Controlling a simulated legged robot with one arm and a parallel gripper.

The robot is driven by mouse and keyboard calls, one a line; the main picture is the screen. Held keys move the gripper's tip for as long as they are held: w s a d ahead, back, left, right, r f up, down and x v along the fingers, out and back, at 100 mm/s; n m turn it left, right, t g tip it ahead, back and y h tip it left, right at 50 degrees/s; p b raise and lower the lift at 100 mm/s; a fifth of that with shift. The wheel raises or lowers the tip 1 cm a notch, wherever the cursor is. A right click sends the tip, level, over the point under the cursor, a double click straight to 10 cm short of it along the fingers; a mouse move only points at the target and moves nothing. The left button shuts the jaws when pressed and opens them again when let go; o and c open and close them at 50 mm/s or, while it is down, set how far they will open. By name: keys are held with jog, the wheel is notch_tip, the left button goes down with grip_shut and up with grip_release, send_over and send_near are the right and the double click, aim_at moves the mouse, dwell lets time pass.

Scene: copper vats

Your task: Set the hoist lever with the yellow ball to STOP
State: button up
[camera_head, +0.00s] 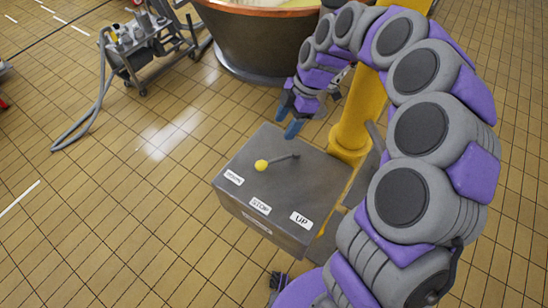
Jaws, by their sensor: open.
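The hoist lever's yellow ball (261,165) is at the left end of a dark rod (281,159) on top of a grey control box (232,203). A STOP label (260,206) is in the middle of the front edge and an UP label (301,219) is at the right. My gripper (289,122), with blue fingertips, is open and empty above the box's far edge, apart from the lever.
A yellow post (354,126) stands right behind the box, close to my arm. A large copper-rimmed vat (245,42) is at the back. A wheeled pump cart (142,48) with a grey hose is at the upper left. The tiled floor left of the box is clear.

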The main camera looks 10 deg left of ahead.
aim_at(264, 162)
jog(key=b+x, duration=0.1)
jog(key=x, duration=1.5)
jog(key=shift+s+a+f, duration=0.15)
jog(key=shift+a+f, duration=0.1)
jog(key=shift+f, duration=0.05)
jog(key=shift+a+f, duration=0.35)
jog(key=shift+d, duration=0.15)
jog(key=shift+d, duration=0.1)
jog(key=c, duration=0.3)
jog(key=shift+r, duration=0.1)
grip_shut()
